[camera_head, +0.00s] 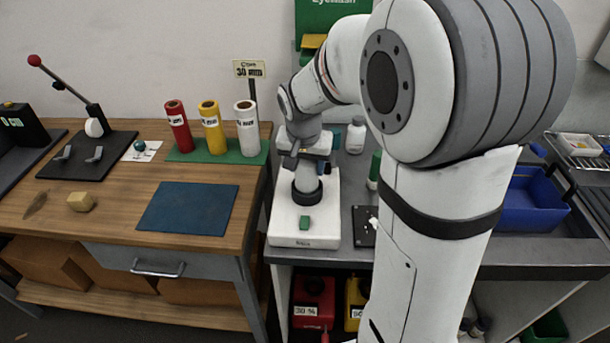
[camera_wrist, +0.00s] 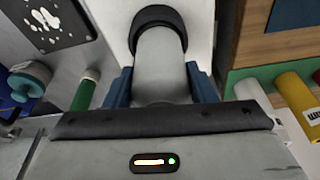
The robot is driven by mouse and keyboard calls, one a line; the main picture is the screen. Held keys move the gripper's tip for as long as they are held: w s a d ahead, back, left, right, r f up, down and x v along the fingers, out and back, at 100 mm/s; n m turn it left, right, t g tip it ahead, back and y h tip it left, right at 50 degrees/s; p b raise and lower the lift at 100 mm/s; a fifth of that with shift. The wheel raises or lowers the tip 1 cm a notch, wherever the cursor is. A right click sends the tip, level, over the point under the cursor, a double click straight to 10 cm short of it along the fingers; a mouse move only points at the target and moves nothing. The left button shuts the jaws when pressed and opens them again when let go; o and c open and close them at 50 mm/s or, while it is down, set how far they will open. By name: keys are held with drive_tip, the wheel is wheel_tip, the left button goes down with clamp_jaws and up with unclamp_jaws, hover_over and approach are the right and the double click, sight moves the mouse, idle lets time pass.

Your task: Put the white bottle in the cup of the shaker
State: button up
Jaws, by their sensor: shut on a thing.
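The shaker (camera_head: 290,228) is a white unit with a green button at the near left end of the grey bench. Its black ring-shaped cup (camera_head: 307,193) is on top; the cup (camera_wrist: 158,14) also shows in the wrist view. My gripper (camera_head: 309,164) is directly over the cup, pointing down. Its blue fingers (camera_wrist: 161,84) are shut on a pale greyish-white bottle (camera_wrist: 162,62). The bottle (camera_head: 307,177) appears upright, its lower end at or inside the black ring. Whether it rests on the cup's floor is hidden.
Another white bottle (camera_head: 356,135) and a green-capped tube (camera_head: 375,168) stand right of the shaker. Red, yellow and white rolls (camera_head: 247,128) stand on the wooden table (camera_head: 110,215) at left. A blue bin (camera_head: 528,200) sits at right, partly behind my arm.

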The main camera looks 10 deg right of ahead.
sight(306, 176)
drive_tip(key=shift+f, duration=1.6)
drive_tip(key=shift+f, duration=0.2)
drive_tip(key=o, duration=1.2)
drive_tip(key=shift+r, duration=0.15)
drive_tip(key=v, duration=1.2)
drive_tip(key=s+f+n, duration=0.1)
drive_tip(key=s, duration=0.5)
drive_tip(key=s+f+n, duration=0.1)
drive_tip(key=s+n, duration=0.1)
drive_tip(key=s, duration=0.4)
drive_tip(key=s+d+f+n+y, duration=0.1)
drive_tip(key=s+n, duration=0.1)
drive_tip(key=s, duration=0.4)
drive_tip(key=shift+d+f, duration=0.1)
drive_tip(key=shift+f, duration=0.25)
